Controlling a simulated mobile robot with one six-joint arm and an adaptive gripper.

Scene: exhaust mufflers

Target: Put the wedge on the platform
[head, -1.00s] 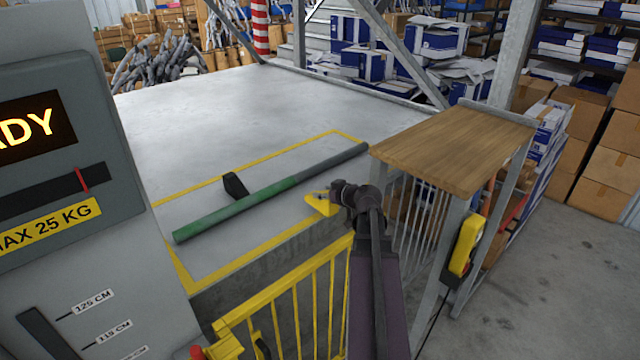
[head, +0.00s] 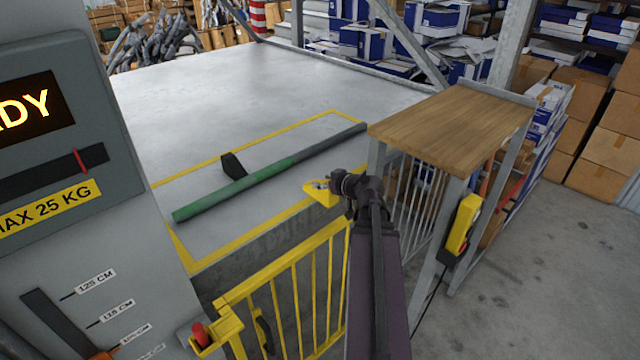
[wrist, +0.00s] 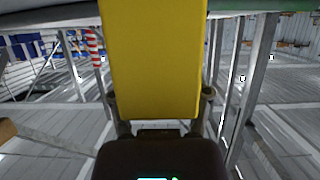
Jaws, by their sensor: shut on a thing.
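A yellow wedge (head: 320,194) is held in my gripper (head: 336,186) at the front edge of the grey platform (head: 190,90). In the wrist view the wedge (wrist: 152,60) fills the middle, between the two fingers (wrist: 160,108). I cannot tell whether the wedge touches the platform. A black wedge (head: 233,166) stands on the platform, close against the far side of a long green and grey pipe (head: 265,178).
A yellow gate (head: 290,290) stands below the platform's front edge. A wooden-topped stand (head: 455,125) with a yellow control box (head: 463,225) is close on the right. A grey console (head: 60,200) is at left. The platform behind the pipe is clear.

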